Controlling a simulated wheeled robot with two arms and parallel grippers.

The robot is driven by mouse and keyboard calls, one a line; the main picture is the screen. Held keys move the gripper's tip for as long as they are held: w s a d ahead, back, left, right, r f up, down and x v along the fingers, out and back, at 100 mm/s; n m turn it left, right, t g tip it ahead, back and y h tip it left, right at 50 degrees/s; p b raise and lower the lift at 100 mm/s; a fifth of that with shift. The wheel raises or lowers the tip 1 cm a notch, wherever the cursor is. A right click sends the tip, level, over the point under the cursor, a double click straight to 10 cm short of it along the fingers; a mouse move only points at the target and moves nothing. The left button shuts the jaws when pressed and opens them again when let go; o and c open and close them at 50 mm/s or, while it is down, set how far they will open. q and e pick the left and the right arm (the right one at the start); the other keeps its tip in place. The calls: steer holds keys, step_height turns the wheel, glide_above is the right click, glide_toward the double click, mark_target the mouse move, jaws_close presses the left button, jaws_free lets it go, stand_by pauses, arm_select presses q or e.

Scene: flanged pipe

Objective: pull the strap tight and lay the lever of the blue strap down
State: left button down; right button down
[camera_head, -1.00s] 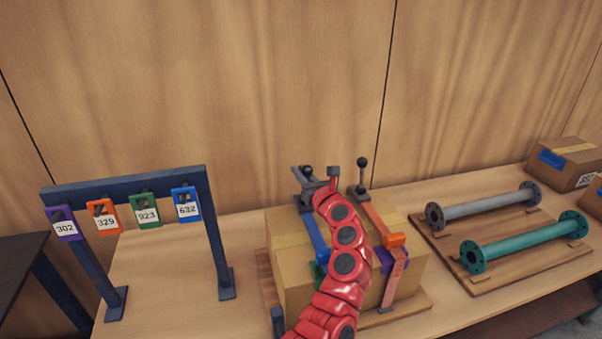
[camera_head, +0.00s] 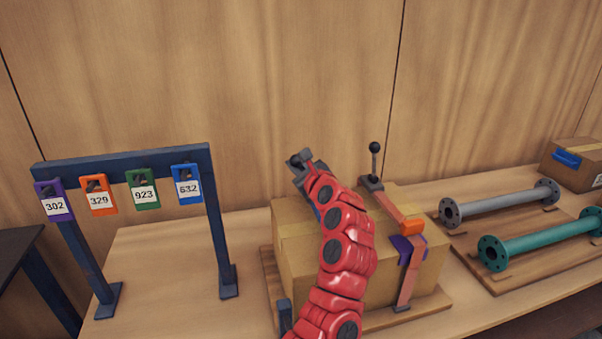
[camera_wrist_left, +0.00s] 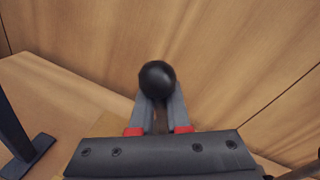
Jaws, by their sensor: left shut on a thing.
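My left gripper (camera_head: 303,164) is at the back left of the cardboard box, its red arm reaching over the box. It is shut on the lever with the black ball knob (camera_head: 295,160) at the blue strap's place. In the left wrist view the knob (camera_wrist_left: 157,79) sits at the tips of the two grey fingers. The blue strap (camera_head: 317,212) is almost wholly hidden behind my arm; only a sliver shows. Its buckle and the lever's foot are hidden too. My right gripper is not in view.
An orange strap (camera_head: 388,208) with its own upright lever (camera_head: 374,162) crosses the cardboard box (camera_head: 291,255) on the right. A rack (camera_head: 125,167) with numbered tags stands left. Grey (camera_head: 500,203) and teal (camera_head: 540,241) flanged pipes lie right. The table between rack and box is clear.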

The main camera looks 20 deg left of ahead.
arm_select(q)
steer(key=shift+s+a+f+n+h+b, duration=0.3)
steer(key=shift+a+f+n+b, duration=0.15)
steer(key=shift+n, duration=0.5)
steer(key=shift+s+a+f+n+h+b, duration=0.3)
steer(key=shift+f+n+b, duration=0.25)
steer(key=shift+n, duration=0.4)
steer(key=c, duration=0.9)
jaws_free()
steer(key=shift+s+d, duration=0.15)
steer(key=shift+d, duration=0.1)
steer(key=b+v, duration=0.3)
steer(key=v, duration=1.3)
steer(key=shift+s+d, duration=0.1)
steer(key=shift+s, duration=0.3)
steer(key=shift+d, duration=0.1)
